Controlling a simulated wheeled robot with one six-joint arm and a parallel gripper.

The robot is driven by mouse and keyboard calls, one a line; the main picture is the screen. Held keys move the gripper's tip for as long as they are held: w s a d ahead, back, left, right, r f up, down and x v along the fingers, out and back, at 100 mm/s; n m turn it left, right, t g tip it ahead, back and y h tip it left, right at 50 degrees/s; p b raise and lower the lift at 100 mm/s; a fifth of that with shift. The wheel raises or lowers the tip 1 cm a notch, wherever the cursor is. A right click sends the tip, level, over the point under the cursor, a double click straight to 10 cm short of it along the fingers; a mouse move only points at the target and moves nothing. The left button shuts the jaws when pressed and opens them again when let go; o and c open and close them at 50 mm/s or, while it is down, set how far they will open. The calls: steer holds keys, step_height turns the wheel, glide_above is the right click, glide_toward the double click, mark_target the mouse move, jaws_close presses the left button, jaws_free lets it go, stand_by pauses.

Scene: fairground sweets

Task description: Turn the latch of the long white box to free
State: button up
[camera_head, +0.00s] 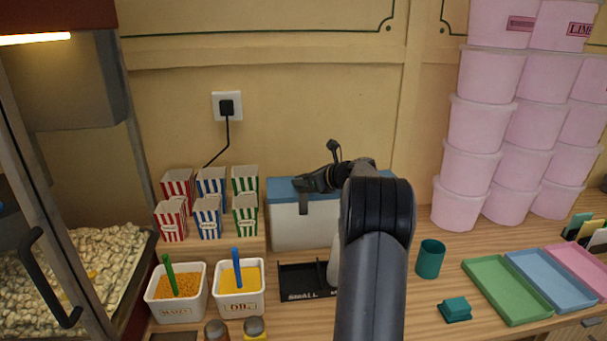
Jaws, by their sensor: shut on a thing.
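The long white box (290,232) with a blue lid (284,194) stands against the back wall, at the middle of the head view. My gripper (303,205) is at the upper front of the box, by the lid's front edge, with its fingers pointing down. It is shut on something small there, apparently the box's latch. The latch itself is hidden by the fingers, so I cannot tell which way it is turned. My arm covers the right part of the box.
Striped popcorn cartons (208,217) stand left of the box. In front are two white tubs (240,303) and a black tray (301,284). Pink tubs (485,124) are stacked behind.

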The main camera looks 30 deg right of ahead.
steer(key=shift+d+n+y+p, duration=0.1)
steer(key=shift+n+y+p, duration=0.4)
steer(key=shift+y, duration=0.1)
steer(key=o, duration=1)
steer(key=b+v, duration=0.2)
steer(key=v, duration=0.8)
steer(key=shift+s+d+r, duration=0.15)
steer(key=shift+s+r, duration=0.05)
steer(key=shift+s, duration=0.1)
steer(key=shift+w, duration=0.15)
